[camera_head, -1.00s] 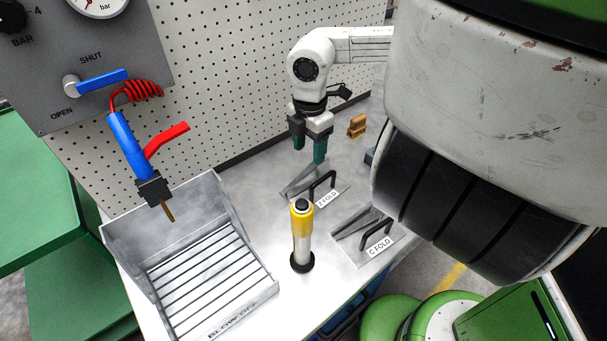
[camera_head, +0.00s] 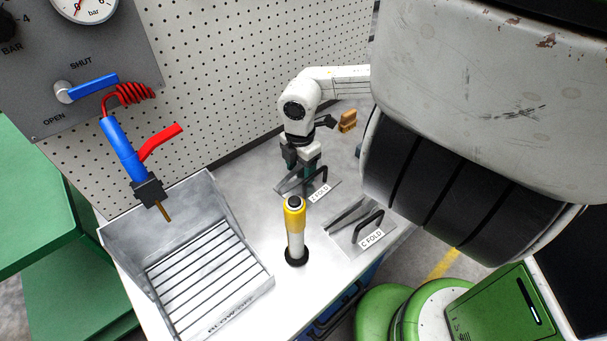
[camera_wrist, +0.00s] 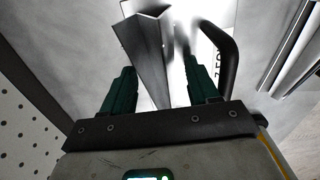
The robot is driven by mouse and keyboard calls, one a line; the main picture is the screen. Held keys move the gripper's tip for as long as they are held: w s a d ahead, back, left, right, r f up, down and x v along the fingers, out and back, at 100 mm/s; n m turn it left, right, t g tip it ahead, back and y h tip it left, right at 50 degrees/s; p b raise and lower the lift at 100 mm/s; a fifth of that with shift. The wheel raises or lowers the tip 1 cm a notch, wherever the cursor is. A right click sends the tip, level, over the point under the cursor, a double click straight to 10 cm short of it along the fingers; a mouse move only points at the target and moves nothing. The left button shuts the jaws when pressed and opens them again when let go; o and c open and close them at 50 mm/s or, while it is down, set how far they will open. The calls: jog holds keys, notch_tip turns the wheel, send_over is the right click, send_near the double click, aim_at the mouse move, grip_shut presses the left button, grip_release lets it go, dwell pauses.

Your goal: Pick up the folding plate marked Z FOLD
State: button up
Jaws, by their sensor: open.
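The Z FOLD plate (camera_head: 322,193) lies flat on the bench behind the yellow-topped post. It has a white label, a black loop handle and an upright grey metal fin. My gripper (camera_head: 302,166) is low over the plate's left part, pointing down, and partly hides it. In the wrist view my gripper (camera_wrist: 160,72) is open, with the metal fin (camera_wrist: 150,50) showing between its two green fingers. The black handle (camera_wrist: 232,58) stands just right of the right finger, outside the jaws. I cannot tell whether a finger touches the fin.
The similar C FOLD plate (camera_head: 345,243) lies to the front right. A yellow and white post (camera_head: 295,232) stands in front of the Z FOLD plate. A metal blow-off tray (camera_head: 252,287) is at left, and a brown object (camera_head: 348,121) lies behind. The pegboard (camera_head: 240,90) bounds the bench.

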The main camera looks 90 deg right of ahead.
jog(key=shift+c, duration=0.3)
grip_shut()
jog(key=shift+r, duration=0.1)
